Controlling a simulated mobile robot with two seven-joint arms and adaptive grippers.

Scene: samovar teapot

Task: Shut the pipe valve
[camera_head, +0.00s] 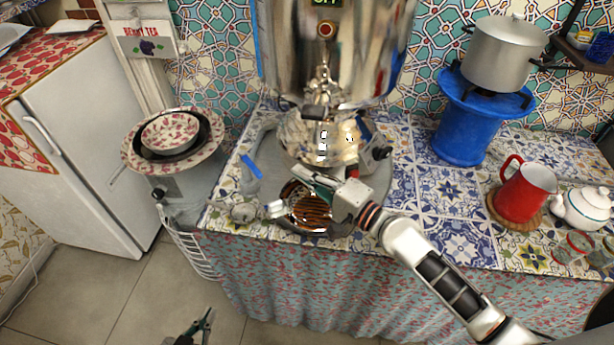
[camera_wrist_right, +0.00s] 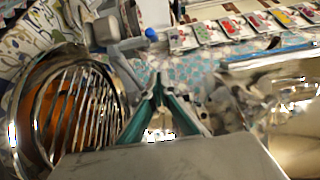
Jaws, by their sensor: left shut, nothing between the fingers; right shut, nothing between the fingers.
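The pipe valve has a blue lever (camera_head: 251,166) on a grey pipe at the left of the samovar counter. In the right wrist view the blue lever (camera_wrist_right: 151,34) shows small beyond the fingertips, beside the grey pipe (camera_wrist_right: 105,32). My right gripper (camera_head: 300,174) is shut and empty, in front of the samovar and to the right of the lever, apart from it. Its green fingers (camera_wrist_right: 158,85) meet in the wrist view. My left gripper (camera_head: 208,318) is shut and empty, low in front of the counter. The lever's exact angle to the pipe is hard to tell.
The shiny samovar (camera_head: 340,50) stands close behind my right gripper. A striped round grate (camera_head: 310,208) lies below it. A stand with bowls (camera_head: 172,133) is to the left. A red mug (camera_head: 525,190) and white teapot (camera_head: 583,207) are at the right.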

